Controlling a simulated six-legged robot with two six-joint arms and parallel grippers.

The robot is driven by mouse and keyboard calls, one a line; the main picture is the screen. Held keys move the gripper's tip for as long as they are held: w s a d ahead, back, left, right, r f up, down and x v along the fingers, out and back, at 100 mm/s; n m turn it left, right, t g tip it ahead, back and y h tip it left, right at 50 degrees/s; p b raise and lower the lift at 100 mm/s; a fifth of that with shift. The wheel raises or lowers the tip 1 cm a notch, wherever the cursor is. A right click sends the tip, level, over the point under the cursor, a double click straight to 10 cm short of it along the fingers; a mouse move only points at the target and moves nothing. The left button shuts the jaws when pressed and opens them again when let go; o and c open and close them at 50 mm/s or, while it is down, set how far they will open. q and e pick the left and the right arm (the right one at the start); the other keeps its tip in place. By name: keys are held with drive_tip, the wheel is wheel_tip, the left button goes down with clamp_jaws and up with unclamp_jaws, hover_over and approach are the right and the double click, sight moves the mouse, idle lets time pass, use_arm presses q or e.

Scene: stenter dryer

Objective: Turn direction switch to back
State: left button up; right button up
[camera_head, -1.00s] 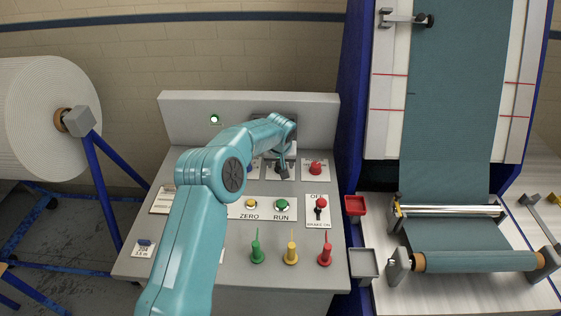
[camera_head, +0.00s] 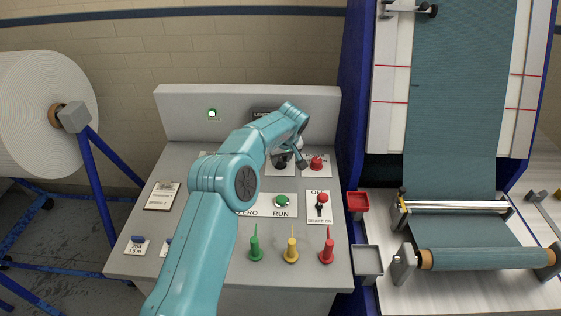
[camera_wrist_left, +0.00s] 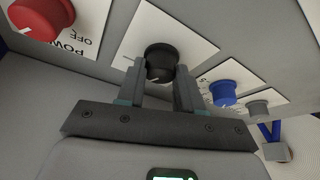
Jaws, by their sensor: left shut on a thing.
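A round black knob (camera_wrist_left: 161,57) on a white plate is at the upper middle of the left wrist view. I take it for the direction switch; its label cannot be read. My left gripper (camera_wrist_left: 158,84) has one finger on each side of the knob and is shut on it. In the head view the left gripper (camera_head: 291,163) reaches down to the back row of the panel, just left of a red knob (camera_head: 316,162). The arm and gripper hide most of the black knob there. My right gripper is not in view.
In the left wrist view a red power knob (camera_wrist_left: 40,15) and a blue knob (camera_wrist_left: 223,93) flank the black one. A green run button (camera_head: 282,201), a red-handled brake switch (camera_head: 322,199) and green, yellow and red pegs stand nearer on the console (camera_head: 190,272).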

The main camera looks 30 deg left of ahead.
use_arm(q)
drive_tip(key=shift+w+r+n+g+y+p, duration=0.15)
drive_tip(key=shift+n+p, duration=0.2)
drive_tip(key=shift+n, duration=0.25)
drive_tip(key=shift+s+r+n+g+y+p, duration=0.15)
drive_tip(key=shift+n+p, duration=0.2)
drive_tip(key=shift+n, duration=0.25)
drive_tip(key=shift+w+f+n+g+p, duration=0.15)
drive_tip(key=shift+n+g+p, duration=0.15)
drive_tip(key=shift+n+p, duration=0.9)
drive_tip(key=shift+p, duration=0.2)
drive_tip(key=shift+f, duration=0.1)
drive_tip(key=o, duration=1)
drive_tip(key=shift+o, duration=0.2)
drive_tip(key=v, duration=1.6)
drive_tip(key=shift+w+d+p, duration=0.2)
drive_tip(key=shift+p, duration=0.1)
